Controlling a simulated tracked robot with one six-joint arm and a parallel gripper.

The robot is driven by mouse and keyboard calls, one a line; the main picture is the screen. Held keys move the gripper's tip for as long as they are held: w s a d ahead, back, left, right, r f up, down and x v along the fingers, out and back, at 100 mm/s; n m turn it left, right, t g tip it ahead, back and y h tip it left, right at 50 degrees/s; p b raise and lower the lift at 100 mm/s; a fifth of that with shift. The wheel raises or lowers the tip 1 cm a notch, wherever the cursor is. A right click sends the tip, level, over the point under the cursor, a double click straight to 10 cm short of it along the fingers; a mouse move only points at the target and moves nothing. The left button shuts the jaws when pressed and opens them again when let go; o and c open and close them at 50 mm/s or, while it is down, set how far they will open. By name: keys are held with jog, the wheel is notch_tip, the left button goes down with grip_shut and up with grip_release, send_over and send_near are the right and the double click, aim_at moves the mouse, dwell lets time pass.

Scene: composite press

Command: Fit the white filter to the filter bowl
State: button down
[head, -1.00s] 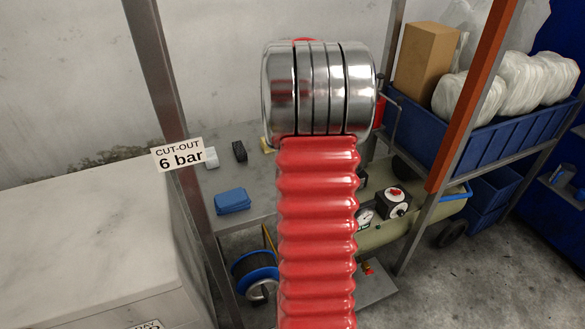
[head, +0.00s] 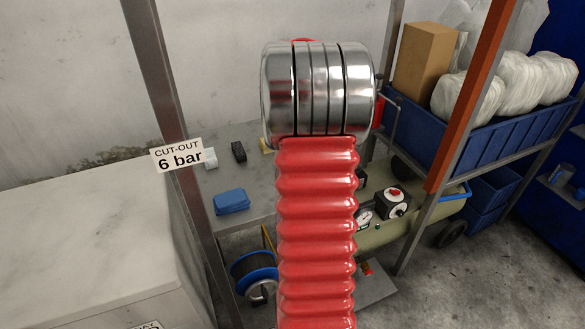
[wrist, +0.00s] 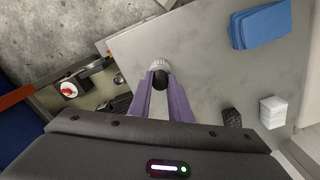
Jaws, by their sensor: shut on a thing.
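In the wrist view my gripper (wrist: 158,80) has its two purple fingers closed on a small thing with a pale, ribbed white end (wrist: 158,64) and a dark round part. It looks like the white filter. The thing is over or near the edge of the grey bench (wrist: 195,75); I cannot tell its height above it. In the head view my red bellows arm hides the gripper and the held thing. I cannot make out the filter bowl for certain in either view.
On the bench are a blue folded cloth (head: 232,201), a black block (head: 238,151) and a small white block (head: 210,158). A green compressor tank (head: 425,218) with a gauge stands right of the bench. A steel post (head: 160,90) rises on the left.

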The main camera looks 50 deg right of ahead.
jog(key=shift+s+r, duration=0.1)
jog(key=shift+r, duration=2.35)
jog(key=c, duration=2.3)
grip_release()
grip_shut()
jog(key=shift+d, duration=0.15)
jog(key=s+d+r, duration=0.2)
jog(key=d, duration=0.4)
jog(key=s+d+r, duration=0.1)
jog(key=d+r, duration=0.1)
jog(key=d, duration=0.4)
jog(key=s+d+f, duration=0.1)
jog(key=d+f, duration=0.3)
jog(key=f, duration=0.8)
jog(key=s+d+f, duration=0.1)
jog(key=d+f, duration=0.3)
jog(key=f, duration=0.8)
jog(key=s+d+f, duration=0.1)
jog(key=d+f, duration=0.3)
jog(key=f, duration=0.9)
